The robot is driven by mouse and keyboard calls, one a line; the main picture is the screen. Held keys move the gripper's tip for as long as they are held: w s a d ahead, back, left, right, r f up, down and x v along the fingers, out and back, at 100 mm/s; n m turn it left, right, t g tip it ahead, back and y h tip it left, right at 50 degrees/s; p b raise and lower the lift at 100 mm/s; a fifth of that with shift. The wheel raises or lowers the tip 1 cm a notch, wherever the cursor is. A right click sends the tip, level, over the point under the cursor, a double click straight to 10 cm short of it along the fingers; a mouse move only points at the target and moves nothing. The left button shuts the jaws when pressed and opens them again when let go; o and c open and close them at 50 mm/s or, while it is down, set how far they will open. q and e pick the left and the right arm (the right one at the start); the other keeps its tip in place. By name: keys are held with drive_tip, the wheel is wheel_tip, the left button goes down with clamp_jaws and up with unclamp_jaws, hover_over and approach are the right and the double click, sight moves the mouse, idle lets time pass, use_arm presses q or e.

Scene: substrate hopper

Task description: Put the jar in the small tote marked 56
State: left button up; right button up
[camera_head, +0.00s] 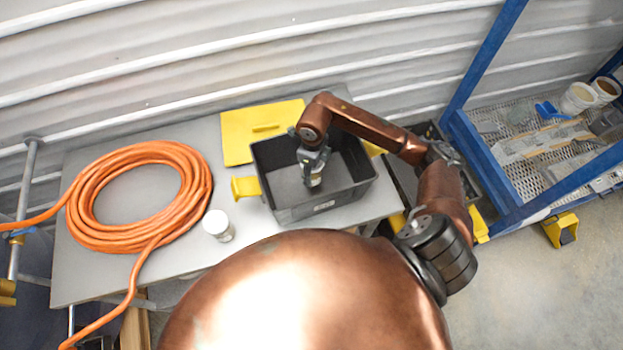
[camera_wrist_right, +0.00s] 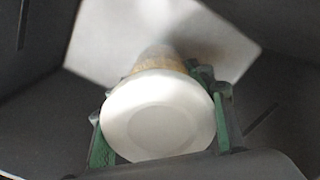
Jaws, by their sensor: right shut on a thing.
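A jar with a round white lid (camera_wrist_right: 158,117) and a tan body is between the green fingers of my right gripper (camera_wrist_right: 160,130) in the wrist view. The right gripper is shut on it. In the head view this gripper (camera_head: 313,172) reaches down inside a dark grey open tote (camera_head: 290,212), with the jar at its tip. I cannot tell whether the jar touches the tote's floor. The tote has a small white label on its near wall, too small to read. The tote's grey walls fill the sides of the wrist view. My left gripper is not in view.
The grey table (camera_head: 100,275) also holds an orange hose coil (camera_head: 190,200), another white-lidded jar (camera_head: 217,225) left of the tote, and a yellow lid (camera_head: 238,140) behind it. A blue-framed rack (camera_head: 478,60) with buckets stands at right.

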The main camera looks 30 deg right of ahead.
sight(313, 180)
wheel_tip(313, 180, down, 5)
drive_tip(key=shift+f+p, duration=0.2)
drive_tip(key=shift+p, duration=0.25)
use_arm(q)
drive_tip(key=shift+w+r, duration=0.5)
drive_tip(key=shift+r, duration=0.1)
use_arm(e)
drive_tip(key=shift+f, duration=0.1)
drive_tip(key=o, duration=1.5)
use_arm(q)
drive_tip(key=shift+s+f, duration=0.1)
use_arm(e)
drive_tip(key=shift+o, duration=0.2)
drive_tip(key=shift+r, duration=0.45)
use_arm(q)
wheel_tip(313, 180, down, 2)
drive_tip(key=b, duration=0.2)
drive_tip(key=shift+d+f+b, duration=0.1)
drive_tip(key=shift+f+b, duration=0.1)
drive_tip(key=shift+b, duration=0.1)
use_arm(e)
wheel_tip(313, 180, up, 11)
drive_tip(key=shift+r, duration=0.1)
